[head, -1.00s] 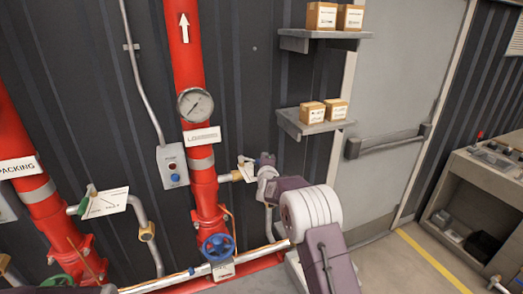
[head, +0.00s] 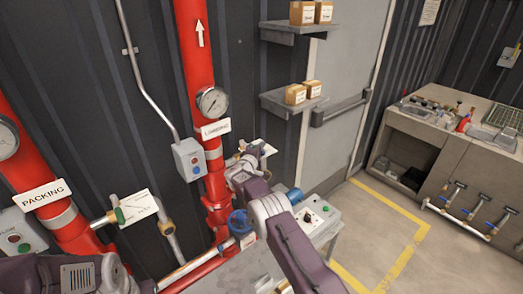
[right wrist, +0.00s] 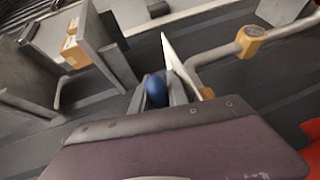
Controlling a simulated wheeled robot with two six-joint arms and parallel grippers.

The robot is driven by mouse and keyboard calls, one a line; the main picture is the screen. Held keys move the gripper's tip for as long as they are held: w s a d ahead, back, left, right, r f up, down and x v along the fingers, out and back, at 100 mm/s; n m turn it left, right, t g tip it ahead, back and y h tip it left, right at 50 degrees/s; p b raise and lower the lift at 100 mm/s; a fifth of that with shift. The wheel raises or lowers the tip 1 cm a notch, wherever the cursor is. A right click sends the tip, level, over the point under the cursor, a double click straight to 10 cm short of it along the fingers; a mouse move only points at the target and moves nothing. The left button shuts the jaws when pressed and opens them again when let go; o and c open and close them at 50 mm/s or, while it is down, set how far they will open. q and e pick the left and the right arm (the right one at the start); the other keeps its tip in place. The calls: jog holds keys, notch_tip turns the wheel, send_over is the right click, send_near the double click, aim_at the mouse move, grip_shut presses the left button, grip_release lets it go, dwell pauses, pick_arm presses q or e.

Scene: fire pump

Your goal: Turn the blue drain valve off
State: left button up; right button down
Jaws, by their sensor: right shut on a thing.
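My right gripper (head: 240,164) is at the small side pipe on the right of the red LOADING riser (head: 213,150), beside a white tag card (head: 262,148). In the right wrist view, a blue handle (right wrist: 155,90) shows between the jaws (right wrist: 162,88), with the white tag (right wrist: 181,66) close beside it. The jaws are shut on this handle, which looks like the drain valve's. My wrist hides most of the valve, so the handle's angle is hard to tell. My left arm shows at lower left, but its gripper is out of view.
A blue handwheel (head: 239,222) sits low on the red riser, near my right forearm. A grey control box (head: 318,215) stands right of that arm. Wall shelves (head: 290,32) hang above right. A workbench (head: 440,160) is farther right, with open floor before it.

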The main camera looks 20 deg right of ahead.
jog(key=shift+a+r, duration=0.1)
dwell(0.5)
jog(key=c, duration=1.5)
grip_release()
jog(key=shift+o, duration=1)
jog(key=b+v, duration=0.7)
jog(key=v, duration=0.2)
jog(key=shift+w+a, duration=0.1)
